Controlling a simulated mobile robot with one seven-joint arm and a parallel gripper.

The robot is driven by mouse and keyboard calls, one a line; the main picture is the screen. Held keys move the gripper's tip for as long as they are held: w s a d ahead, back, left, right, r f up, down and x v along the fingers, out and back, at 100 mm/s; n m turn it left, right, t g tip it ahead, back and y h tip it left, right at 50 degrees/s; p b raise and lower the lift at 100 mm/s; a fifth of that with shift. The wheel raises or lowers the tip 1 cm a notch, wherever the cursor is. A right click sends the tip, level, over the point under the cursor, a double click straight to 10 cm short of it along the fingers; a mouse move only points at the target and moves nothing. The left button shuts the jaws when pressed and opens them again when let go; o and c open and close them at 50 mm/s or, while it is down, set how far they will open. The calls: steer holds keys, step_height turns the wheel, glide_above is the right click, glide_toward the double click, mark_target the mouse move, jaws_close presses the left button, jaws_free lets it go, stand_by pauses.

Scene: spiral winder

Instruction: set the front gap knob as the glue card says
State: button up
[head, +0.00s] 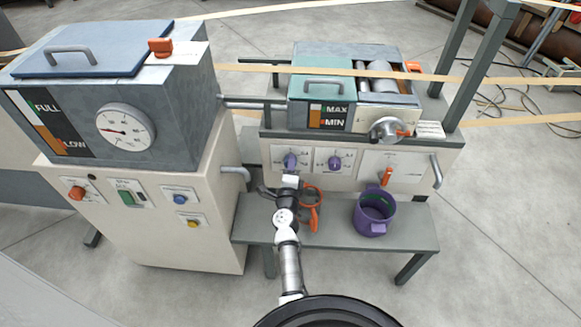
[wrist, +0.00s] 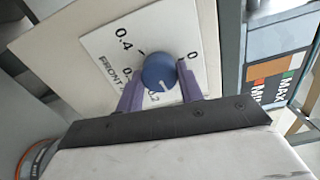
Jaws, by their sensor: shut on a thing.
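The front gap knob (wrist: 159,71) is a round blue knob with a white pointer line, on a white plate (wrist: 112,45) marked "FRONT" with numbers including 0.4 and 0. My gripper (wrist: 160,82) has its two purple fingers on either side of the knob and is shut on it. The pointer line runs toward the lower part of the dial in the wrist view; the exact reading is unclear. In the head view my gripper (head: 290,170) is at the left of two dial plates, largely covering that knob. I cannot identify the glue card or read its value.
A second purple knob (head: 334,163) is just to the right. A purple pot (head: 374,214) and an orange-handled item (head: 312,208) are on the grey bench (head: 408,244) below. An orange lever (head: 386,176) and a metal handle (head: 436,172) are farther right.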

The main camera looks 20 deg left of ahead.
steer(key=shift+m+b, duration=0.5)
steer(key=shift+m, duration=3.1)
steer(key=o, duration=1)
steer(key=shift+f, duration=0.1)
